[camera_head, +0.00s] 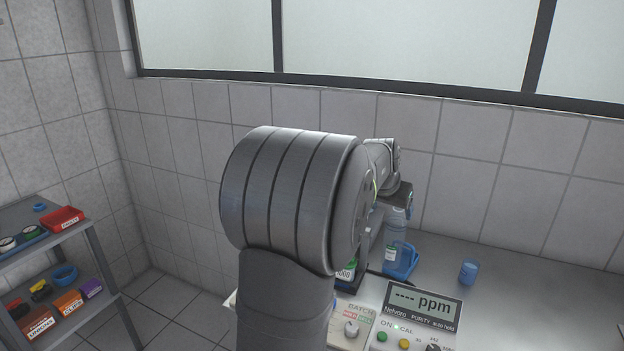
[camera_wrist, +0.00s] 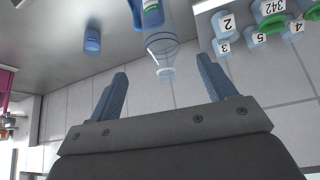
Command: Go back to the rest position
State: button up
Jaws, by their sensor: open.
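My gripper (camera_wrist: 160,68) is open in the wrist view, with its two blue-grey fingers spread wide and nothing held between them. A clear bottle (camera_wrist: 163,50) has its narrow neck pointing toward the gap between the fingers; it looks apart from them. The bottle's lower end is at a blue holder (camera_wrist: 152,14). In the head view the bottle (camera_head: 396,228) stands upright in the blue holder (camera_head: 402,262), just below the end of my arm.
A small blue container (camera_head: 469,272) stands on the metal bench (camera_head: 530,300), which is clear at right. A ppm meter (camera_head: 422,303) and a batch panel (camera_head: 352,327) are in front. Numbered containers (camera_wrist: 229,25) show in the wrist view. A shelf (camera_head: 85,240) with bins stands left.

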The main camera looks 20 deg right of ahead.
aim_at(394, 223)
jog(key=x, duration=1)
jog(key=shift+w+d+f, duration=0.1)
jog(key=shift+f, duration=0.2)
jog(key=shift+w+d+f, duration=0.2)
jog(key=shift+d+f, duration=0.05)
jog(key=shift+a+r, duration=0.1)
jog(key=shift+r, duration=1.85)
jog(key=shift+s, duration=0.1)
notch_tip(394, 223, down, 3)
jog(key=shift+s+a+r, duration=0.1)
jog(key=shift+s+a, duration=0.05)
jog(key=shift+a, duration=0.15)
jog(key=v, duration=1)
jog(key=shift+s+r, duration=0.2)
jog(key=shift+r, duration=0.05)
jog(key=shift+f, duration=0.1)
